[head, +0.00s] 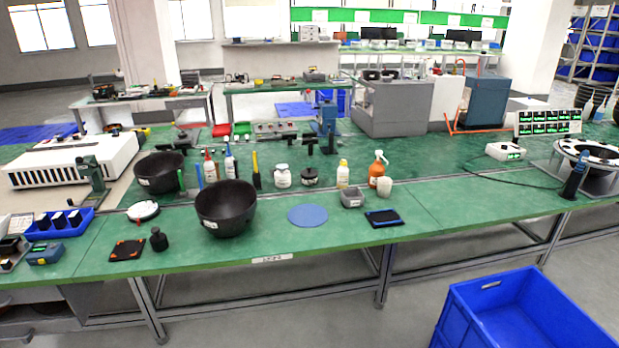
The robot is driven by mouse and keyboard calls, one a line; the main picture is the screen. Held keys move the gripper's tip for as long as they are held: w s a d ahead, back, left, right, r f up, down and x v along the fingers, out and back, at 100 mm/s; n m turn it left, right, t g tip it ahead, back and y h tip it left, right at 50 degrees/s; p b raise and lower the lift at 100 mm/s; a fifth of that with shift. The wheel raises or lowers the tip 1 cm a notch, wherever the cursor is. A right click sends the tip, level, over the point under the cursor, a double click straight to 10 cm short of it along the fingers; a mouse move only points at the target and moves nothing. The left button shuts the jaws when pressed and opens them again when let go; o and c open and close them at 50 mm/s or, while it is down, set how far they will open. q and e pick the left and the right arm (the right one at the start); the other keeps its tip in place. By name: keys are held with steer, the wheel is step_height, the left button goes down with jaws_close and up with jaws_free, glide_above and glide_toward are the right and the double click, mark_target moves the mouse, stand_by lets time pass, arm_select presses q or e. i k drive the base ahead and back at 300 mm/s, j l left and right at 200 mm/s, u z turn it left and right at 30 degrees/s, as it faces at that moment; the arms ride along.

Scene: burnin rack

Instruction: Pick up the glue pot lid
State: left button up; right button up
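No part clearly labelled as the glue pot or its lid can be made out. A small dark round pot (310,178) with a knob-like top stands at the back middle of the green bench and may be the glue pot with its lid on. A small black piece with a narrow top (158,241) stands near the front left edge. A white jar (282,177) with a pale cap stands just left of the dark pot. Neither of my grippers is in view.
The green bench (447,206) also holds a large black bowl (226,210), a smaller black bowl (158,174), bottles, a flat blue disc (308,215), a grey bin (352,198) and a dark blue tray (384,218). A blue crate (520,310) is in front at the lower right.

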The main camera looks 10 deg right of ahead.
mark_target(308, 173)
steer(key=i+l+u, duration=0.65)
